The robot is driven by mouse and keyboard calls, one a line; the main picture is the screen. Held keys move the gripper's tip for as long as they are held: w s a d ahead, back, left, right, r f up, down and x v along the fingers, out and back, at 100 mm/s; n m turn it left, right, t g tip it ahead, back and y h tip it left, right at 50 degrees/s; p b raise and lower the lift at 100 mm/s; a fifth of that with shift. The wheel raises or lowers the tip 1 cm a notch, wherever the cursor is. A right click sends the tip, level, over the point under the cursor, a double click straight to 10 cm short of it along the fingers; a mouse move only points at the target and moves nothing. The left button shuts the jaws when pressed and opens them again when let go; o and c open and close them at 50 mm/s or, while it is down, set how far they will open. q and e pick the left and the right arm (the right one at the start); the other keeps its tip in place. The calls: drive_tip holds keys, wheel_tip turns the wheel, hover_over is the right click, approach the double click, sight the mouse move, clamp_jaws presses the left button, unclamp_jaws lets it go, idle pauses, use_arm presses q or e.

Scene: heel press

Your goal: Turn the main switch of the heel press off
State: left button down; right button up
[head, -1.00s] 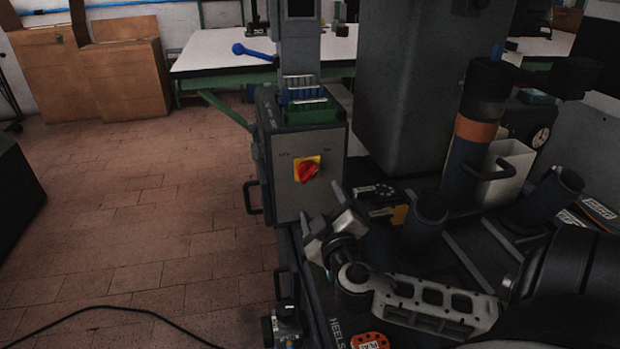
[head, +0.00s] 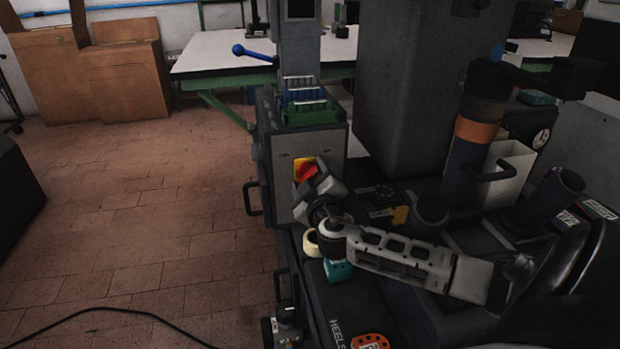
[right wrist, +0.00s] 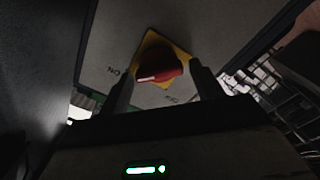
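The main switch is a red rotary knob (head: 306,171) on a yellow plate, on the grey front panel (head: 285,205) of the press. In the right wrist view the knob (right wrist: 160,66) has a white mark at its left end, with small lettering on the panel beside the plate. My right gripper (head: 316,180) is at the switch and covers its lower right part in the head view. In the right wrist view its fingers (right wrist: 162,85) are apart, one on each side of the knob; contact is not clear. My left gripper is not in view.
A cream tape roll (head: 311,243) and a teal object (head: 338,270) lie below my right arm. A dark column with an orange band (head: 476,130) stands at right.

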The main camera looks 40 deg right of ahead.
drive_tip(key=c, duration=0.7)
